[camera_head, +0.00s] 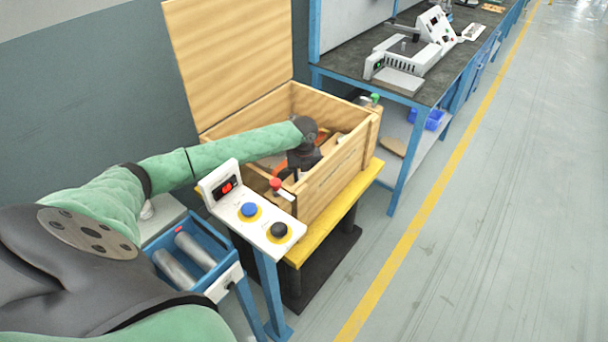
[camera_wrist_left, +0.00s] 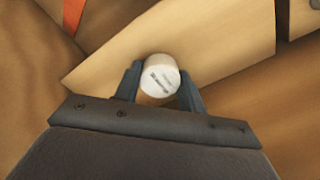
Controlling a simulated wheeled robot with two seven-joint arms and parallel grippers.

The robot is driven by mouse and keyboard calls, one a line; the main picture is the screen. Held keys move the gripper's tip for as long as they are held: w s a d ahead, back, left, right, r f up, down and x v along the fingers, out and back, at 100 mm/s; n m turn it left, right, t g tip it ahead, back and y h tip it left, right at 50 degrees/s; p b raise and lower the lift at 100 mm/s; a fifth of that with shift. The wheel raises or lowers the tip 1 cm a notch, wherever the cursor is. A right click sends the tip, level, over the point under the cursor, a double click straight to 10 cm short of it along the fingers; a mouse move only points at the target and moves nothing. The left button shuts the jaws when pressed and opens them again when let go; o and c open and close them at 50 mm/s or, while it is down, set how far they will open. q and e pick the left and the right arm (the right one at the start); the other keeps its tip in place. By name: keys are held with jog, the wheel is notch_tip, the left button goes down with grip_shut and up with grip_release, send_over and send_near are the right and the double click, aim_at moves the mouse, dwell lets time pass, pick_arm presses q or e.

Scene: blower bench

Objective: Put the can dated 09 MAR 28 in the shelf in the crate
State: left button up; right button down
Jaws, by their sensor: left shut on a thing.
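A wooden crate (camera_head: 352,158) with its lid standing open sits on a yellow-topped stand. My left arm reaches over its near wall, and my left gripper (camera_head: 299,168) is down inside it. In the left wrist view my left gripper (camera_wrist_left: 160,92) is shut on a white can (camera_wrist_left: 160,76). Small dark print shows on the can's round end, too blurred to read. The can is above or against a pale wooden board inside the crate; I cannot tell whether it touches. The head view hides the can. My right gripper is not in view.
A control panel (camera_head: 262,222) with blue and black buttons stands close before the crate. A blue tray (camera_head: 163,262) with grey cylinders is at lower left. A workbench (camera_head: 430,85) with devices stands behind right. The floor at right is clear.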

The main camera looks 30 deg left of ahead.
pick_arm(q)
jog(key=o, duration=1)
jog(key=shift+f, duration=0.1)
jog(key=shift+r, duration=0.35)
notch_tip(320, 180, up, 6)
jog(key=shift+f+b, duration=0.2)
jog(key=shift+b, duration=0.4)
jog(key=shift+r+b, duration=0.35)
jog(key=shift+r, duration=2.65)
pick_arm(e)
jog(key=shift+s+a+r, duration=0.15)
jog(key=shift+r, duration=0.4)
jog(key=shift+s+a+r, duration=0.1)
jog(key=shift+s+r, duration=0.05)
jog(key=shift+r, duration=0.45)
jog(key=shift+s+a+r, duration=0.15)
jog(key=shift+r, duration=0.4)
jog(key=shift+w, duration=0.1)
